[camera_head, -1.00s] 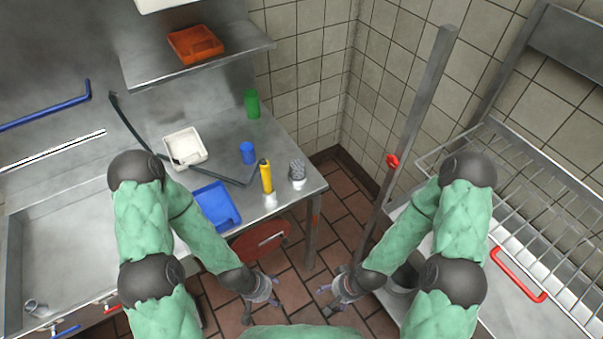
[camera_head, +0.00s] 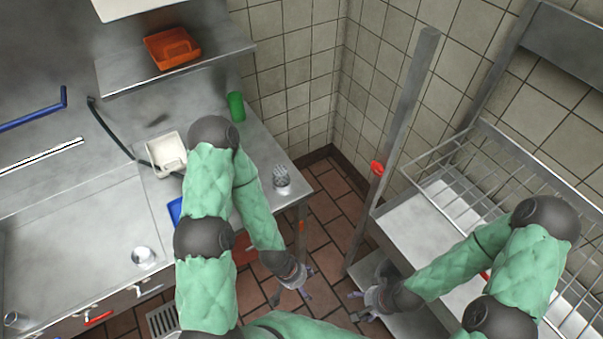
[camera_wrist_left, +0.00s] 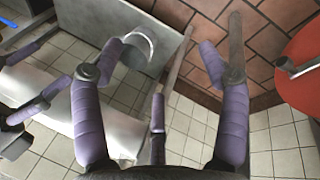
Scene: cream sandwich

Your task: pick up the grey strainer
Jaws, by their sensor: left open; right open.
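A small grey cylinder with a patterned surface (camera_head: 282,178) stands near the right corner of the steel counter in the head view. It may be the grey strainer, but it is too small to be sure. My left gripper (camera_head: 291,291) is open and empty, low over the floor in front of the counter, apart from the cylinder. Its purple fingers (camera_wrist_left: 160,70) are spread wide with nothing between them in the left wrist view. My right gripper (camera_head: 361,304) is open and empty, to the right of the left one. It also shows in the left wrist view (camera_wrist_left: 38,108).
The steel counter (camera_head: 265,140) holds a white tray (camera_head: 166,152), a green cup (camera_head: 236,106) and a partly hidden blue tray (camera_head: 175,209). A silver round thing (camera_head: 143,257) sits left of my arm. A wire rack (camera_head: 455,180) stands right. Tiled floor lies between.

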